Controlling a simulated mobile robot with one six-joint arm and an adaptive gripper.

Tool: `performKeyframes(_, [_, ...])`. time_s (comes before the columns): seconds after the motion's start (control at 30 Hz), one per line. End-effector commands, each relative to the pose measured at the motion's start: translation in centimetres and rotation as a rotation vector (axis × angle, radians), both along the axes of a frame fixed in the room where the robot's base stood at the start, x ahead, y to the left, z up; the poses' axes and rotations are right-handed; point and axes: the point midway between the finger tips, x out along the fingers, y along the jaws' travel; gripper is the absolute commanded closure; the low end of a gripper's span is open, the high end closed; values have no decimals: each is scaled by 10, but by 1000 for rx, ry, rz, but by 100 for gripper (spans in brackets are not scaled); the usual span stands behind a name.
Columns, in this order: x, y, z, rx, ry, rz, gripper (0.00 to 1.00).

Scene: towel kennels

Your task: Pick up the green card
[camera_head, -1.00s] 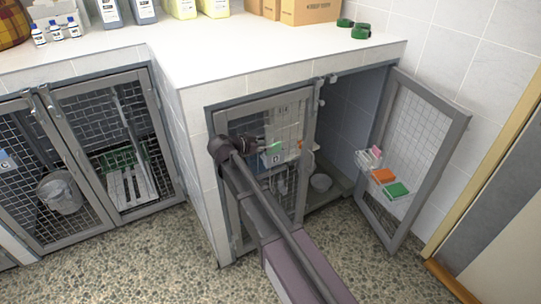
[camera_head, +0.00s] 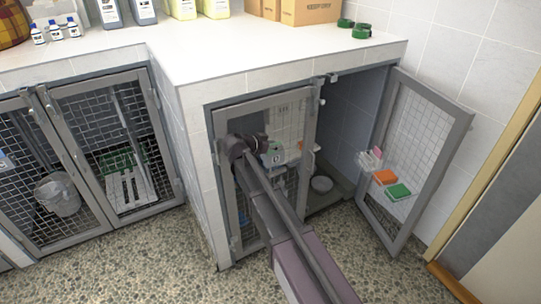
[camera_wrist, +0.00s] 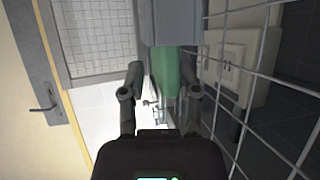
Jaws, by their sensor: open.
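In the head view my gripper (camera_head: 263,145) is at the front of the closed mesh door, beside a small greyish-green plate (camera_head: 275,158) with a letter on it. In the wrist view my gripper (camera_wrist: 160,88) is open, and a green card-like piece (camera_wrist: 166,72) shows between its fingers, below a grey block (camera_wrist: 170,22). I cannot tell whether a finger touches it.
The open mesh door (camera_head: 432,140) stands out on the right with a small white holder (camera_head: 369,161) on it. Wire mesh (camera_wrist: 250,125) is close on the right in the wrist view. The floor in front is clear.

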Motion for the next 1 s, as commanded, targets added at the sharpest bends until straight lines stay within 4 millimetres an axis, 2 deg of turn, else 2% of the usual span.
performKeyframes(0.4, [0,0,0,0,0,0,58])
performKeyframes(0.53, [0,0,0,0,0,0,97])
performKeyframes(0.57, [0,0,0,0,0,0,100])
performKeyframes(1.0, [-1,-1,0,-1,1,-2,100])
